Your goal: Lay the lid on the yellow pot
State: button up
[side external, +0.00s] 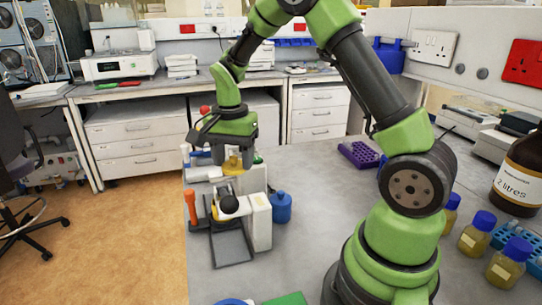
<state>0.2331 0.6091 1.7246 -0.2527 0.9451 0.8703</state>
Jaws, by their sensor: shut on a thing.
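My gripper (232,157) points down over the left part of the grey bench. It is shut on a small yellow piece that looks like the lid (233,166), which shows between and just below the fingers. Below it, in front of a white block, is a round yellow and black thing (229,204). I cannot tell whether this is the yellow pot. The held piece appears apart from it in this view. The small size and the gripper hide the finer shapes.
A blue bottle (281,207) stands right of the white block (258,222). An orange-handled tool (191,207) stands at the left bench edge. A purple rack (359,155) is farther back. Blue-capped bottles (508,263) and a brown bottle (519,175) stand at right. The middle bench is clear.

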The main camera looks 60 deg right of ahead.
jog(key=shift+n, duration=0.6)
jog(key=shift+w+a+f, duration=0.2)
jog(key=shift+w+f, duration=0.35)
jog(key=shift+f, duration=0.75)
jog(key=shift+w+a+f, duration=0.25)
jog(key=shift+w+f, duration=0.3)
jog(key=shift+f, duration=0.75)
jog(key=shift+w+a+f, duration=0.2)
jog(key=shift+w+f, duration=0.35)
jog(key=shift+f, duration=0.75)
jog(key=shift+f, duration=0.4)
jog(key=o, duration=1.3)
jog(key=shift+c, duration=0.2)
notch_tip(320, 180, up, 8)
jog(key=shift+r, duration=0.25)
jog(key=shift+r, duration=0.1)
